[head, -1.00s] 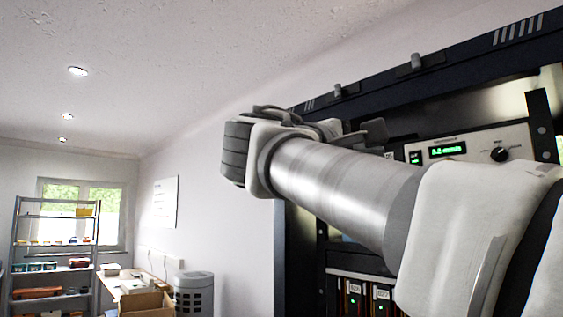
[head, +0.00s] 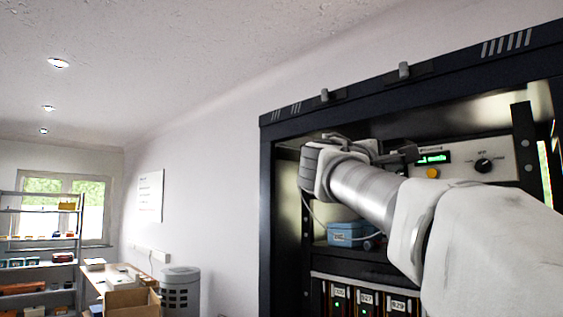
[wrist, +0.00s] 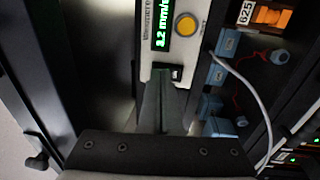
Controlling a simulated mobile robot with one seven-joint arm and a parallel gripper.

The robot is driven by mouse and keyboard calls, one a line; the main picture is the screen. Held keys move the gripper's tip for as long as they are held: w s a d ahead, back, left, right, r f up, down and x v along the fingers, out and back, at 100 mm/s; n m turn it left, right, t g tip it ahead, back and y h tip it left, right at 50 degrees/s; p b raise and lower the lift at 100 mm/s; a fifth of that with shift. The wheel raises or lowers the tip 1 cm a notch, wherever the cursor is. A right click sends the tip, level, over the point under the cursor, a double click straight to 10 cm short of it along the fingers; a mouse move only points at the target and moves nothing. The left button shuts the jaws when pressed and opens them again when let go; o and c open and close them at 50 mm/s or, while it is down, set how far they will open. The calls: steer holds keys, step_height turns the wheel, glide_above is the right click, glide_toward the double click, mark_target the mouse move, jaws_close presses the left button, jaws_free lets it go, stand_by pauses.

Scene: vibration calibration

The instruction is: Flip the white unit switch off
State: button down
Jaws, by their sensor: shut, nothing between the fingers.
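The white unit (head: 456,151) sits high in the dark rack, with a green display, a yellow button and a black knob. It also shows at the top of the wrist view (wrist: 181,46). There a small black switch (wrist: 177,72) sits at the panel's lower end, below the yellow button (wrist: 186,25). My gripper (wrist: 163,76) is shut and empty, with its fingertips at or just beside the switch. I cannot tell whether they touch it. In the head view my wrist and arm cover the unit's left part and the switch is hidden.
The rack frame (head: 268,200) borders the opening closely around my arm. Below the unit are a blue box (head: 346,233) with a pale cable and a row of modules (head: 365,298) with green lights. A bin (head: 180,290), a desk and shelves stand far left.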

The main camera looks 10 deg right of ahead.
steer(key=shift+w+d, duration=0.1)
steer(key=shift+d, duration=0.1)
steer(key=shift+d+r+p, duration=0.15)
steer(key=shift+r+p, duration=0.25)
steer(key=shift+p, duration=0.55)
steer(key=shift+g+y, duration=0.3)
